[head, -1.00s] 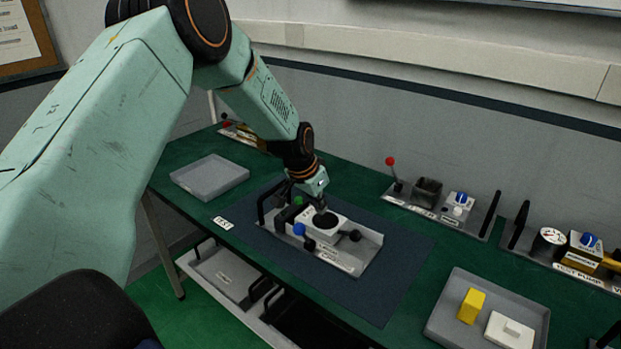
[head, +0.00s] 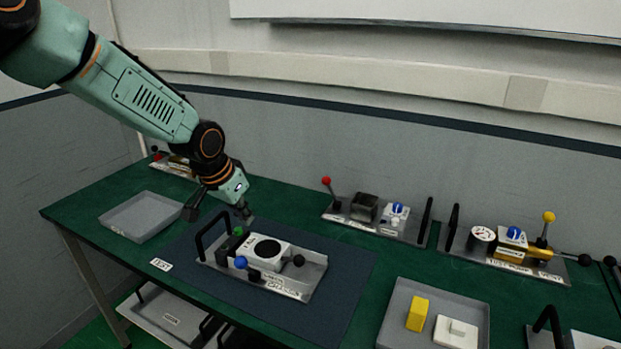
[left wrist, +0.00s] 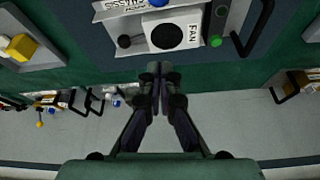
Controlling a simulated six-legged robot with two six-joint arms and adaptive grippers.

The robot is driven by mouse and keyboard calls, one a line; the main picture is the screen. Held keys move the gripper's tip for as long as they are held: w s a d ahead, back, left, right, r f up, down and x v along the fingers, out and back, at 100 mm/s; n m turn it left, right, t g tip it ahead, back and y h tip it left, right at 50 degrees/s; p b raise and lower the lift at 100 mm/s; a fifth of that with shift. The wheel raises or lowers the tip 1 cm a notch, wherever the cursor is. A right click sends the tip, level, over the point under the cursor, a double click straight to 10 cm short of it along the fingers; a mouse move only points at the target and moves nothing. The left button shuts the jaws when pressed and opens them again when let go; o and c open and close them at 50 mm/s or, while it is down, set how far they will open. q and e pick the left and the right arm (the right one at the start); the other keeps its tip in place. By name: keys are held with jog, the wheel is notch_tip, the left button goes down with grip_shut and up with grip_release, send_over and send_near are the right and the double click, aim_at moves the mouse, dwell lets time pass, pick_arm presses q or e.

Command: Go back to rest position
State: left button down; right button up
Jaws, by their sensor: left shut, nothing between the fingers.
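My left gripper (head: 217,212) is above the far-left part of the green table, just behind and left of the fan module. In the left wrist view its fingers (left wrist: 160,75) are together with nothing between them. The arm comes in from the upper left. The fan module (head: 267,250), white with a black round fan, sits in a grey tray (head: 313,274) with black handles on the dark blue mat (head: 345,262). It also shows in the left wrist view (left wrist: 165,38), apart from the fingers. My right gripper does not show.
An empty grey tray (head: 143,216) lies left on the table. A grey tray (head: 398,302) at front right holds a yellow block (head: 417,314) and a white block (head: 455,331). Panels with a red-knobbed lever (head: 327,181) and a gauge (head: 482,235) stand along the back near the wall.

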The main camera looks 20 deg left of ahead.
pick_arm(q)
jog(key=s+d+f+n+g+h, duration=0.1)
jog(key=s+d+f, duration=0.55)
jog(key=f, duration=0.25)
jog(key=s+d+f+g, duration=0.1)
jog(key=s+d+f, duration=0.4)
jog(key=s+f, duration=0.35)
jog(key=s+d+f+n+g+y, duration=0.1)
jog(key=s+f, duration=0.2)
jog(key=s, duration=0.8)
jog(key=s+d+f+g, duration=0.1)
jog(key=s+f, duration=0.3)
jog(key=s, duration=0.7)
notch_tip(320, 180, down, 20)
jog(key=b, duration=2)
jog(key=shift+r+y, duration=0.15)
jog(key=shift+y, duration=0.15)
jog(key=shift+s+n, duration=0.1)
jog(key=shift+n, duration=0.2)
